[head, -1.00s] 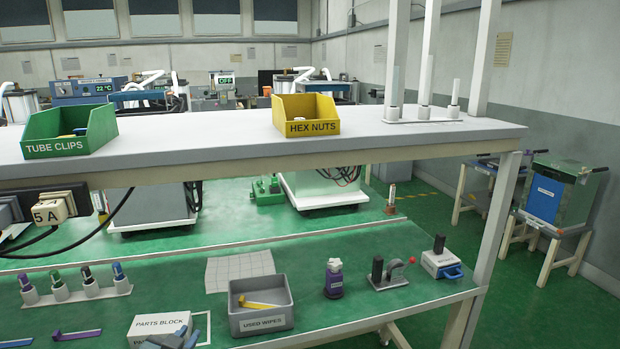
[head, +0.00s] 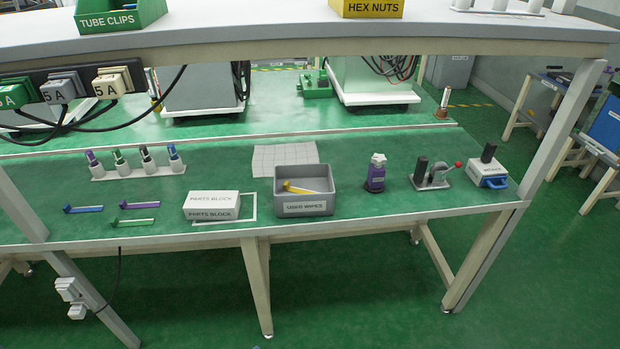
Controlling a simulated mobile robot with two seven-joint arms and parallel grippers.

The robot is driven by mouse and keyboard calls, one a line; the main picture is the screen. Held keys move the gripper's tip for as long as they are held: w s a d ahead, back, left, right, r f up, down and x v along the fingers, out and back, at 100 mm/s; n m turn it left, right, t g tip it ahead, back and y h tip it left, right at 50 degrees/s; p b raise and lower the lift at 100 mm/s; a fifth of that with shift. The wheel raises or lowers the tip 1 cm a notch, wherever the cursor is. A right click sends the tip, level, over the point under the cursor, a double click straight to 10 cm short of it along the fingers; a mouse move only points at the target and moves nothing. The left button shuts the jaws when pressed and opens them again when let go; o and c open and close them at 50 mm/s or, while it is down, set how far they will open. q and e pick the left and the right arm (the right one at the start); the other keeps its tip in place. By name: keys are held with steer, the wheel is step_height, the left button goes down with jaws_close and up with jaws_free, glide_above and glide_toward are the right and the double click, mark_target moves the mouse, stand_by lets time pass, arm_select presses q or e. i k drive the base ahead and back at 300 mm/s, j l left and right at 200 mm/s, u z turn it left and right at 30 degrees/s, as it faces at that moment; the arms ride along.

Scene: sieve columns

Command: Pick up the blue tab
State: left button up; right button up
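The blue tab (head: 83,209) lies flat on the green bench top near its left front part. It is a thin strip with a raised end at its left. A purple tab (head: 140,202) lies to its right, and a green tab (head: 133,221) lies in front of the purple one. Neither of my grippers shows in the head view, so whether they are open or shut is hidden.
A white parts block (head: 211,206) stands right of the tabs. The grey used wipes bin (head: 305,208) holds a yellow tab (head: 298,188). A white rack (head: 138,171) with several coloured-top columns stands behind the tabs. A shelf (head: 300,38) overhangs the bench.

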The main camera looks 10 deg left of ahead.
mark_target(67, 208)
steer(key=u, duration=1.6)
